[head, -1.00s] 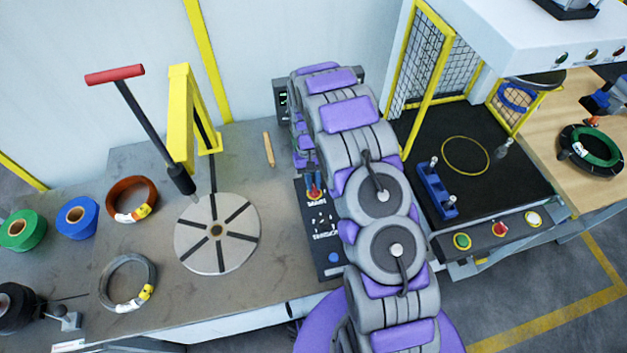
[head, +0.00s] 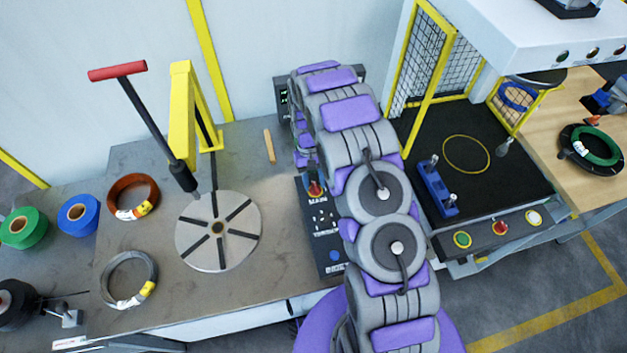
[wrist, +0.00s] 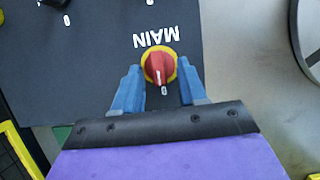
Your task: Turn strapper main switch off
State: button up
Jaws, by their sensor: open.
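The main switch is a red knob on a yellow ring, next to the word MAIN on a black control panel. In the wrist view the switch (wrist: 158,68) sits between the two blue fingers of my gripper (wrist: 157,85), which are open with a gap on each side of the knob. The red handle points toward a small white mark at the ring's lower edge. In the head view the switch (head: 315,189) shows at the top of the panel (head: 323,245), and my arm hides part of the panel's right side. My gripper is mostly hidden there behind my arm.
A round slotted turntable (head: 218,231) stands left of the panel, beside a yellow post (head: 182,125) and a red-handled lever (head: 117,71). A black machine bed (head: 470,165) with yellow mesh guards lies to the right. A wooden stick (head: 269,146) lies behind the panel.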

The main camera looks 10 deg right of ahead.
jog(key=v, duration=1.7)
jog(key=shift+p, duration=0.35)
jog(key=shift+w+a+r, duration=0.1)
